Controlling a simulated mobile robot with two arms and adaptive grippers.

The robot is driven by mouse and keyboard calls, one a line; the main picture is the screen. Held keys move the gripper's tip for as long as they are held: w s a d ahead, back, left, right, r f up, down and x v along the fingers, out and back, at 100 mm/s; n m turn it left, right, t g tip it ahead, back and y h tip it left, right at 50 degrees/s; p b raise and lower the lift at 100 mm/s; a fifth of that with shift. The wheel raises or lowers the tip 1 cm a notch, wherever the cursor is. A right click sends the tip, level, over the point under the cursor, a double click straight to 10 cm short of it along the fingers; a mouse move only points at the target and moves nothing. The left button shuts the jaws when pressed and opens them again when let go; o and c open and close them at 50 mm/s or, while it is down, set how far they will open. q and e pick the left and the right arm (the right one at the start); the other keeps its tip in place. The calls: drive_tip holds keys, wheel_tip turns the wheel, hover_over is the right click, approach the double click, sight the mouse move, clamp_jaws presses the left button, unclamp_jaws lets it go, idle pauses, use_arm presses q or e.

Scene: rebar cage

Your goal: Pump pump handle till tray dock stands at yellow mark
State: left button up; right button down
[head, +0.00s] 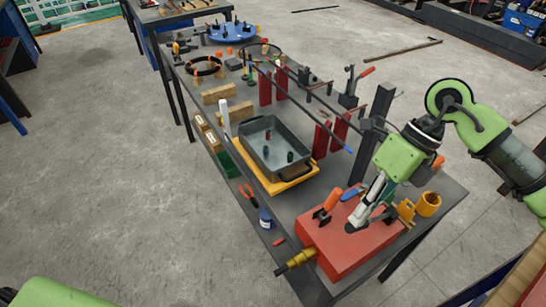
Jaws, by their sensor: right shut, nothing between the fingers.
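A grey metal tray (270,148) holding a few small dark items rests on the yellow tray dock (263,178) in the middle of the bench. A white upright post (224,118) stands at its left corner; I cannot make out a yellow mark on it. A red box (345,252) sits at the near end of the bench. An orange-handled lever (328,203) rises from it; I cannot tell for sure that this is the pump handle. My right gripper (353,226) is shut and empty, pointing down over the red box's top, right of the lever. My left gripper is out of view.
A brass fitting (296,262) sticks out at the red box's front left. A blue bottle (265,218) and red-handled pliers (248,193) lie near the left edge. Red uprights (321,139), long rods and a dark post (373,130) crowd the right side.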

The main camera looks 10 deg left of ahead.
sight(351, 228)
drive_tip(key=shift+s+a+f+b, duration=0.25)
drive_tip(key=shift+f+b, duration=0.3)
drive_tip(key=shift+f, duration=0.05)
drive_tip(key=shift+s+a+f+b, duration=0.2)
drive_tip(key=shift+f+b, duration=0.4)
drive_tip(key=shift+f, duration=0.15)
drive_tip(key=shift+s+a+f+b, duration=0.15)
drive_tip(key=shift+s+f+b, duration=0.05)
drive_tip(key=shift+f+b, duration=0.4)
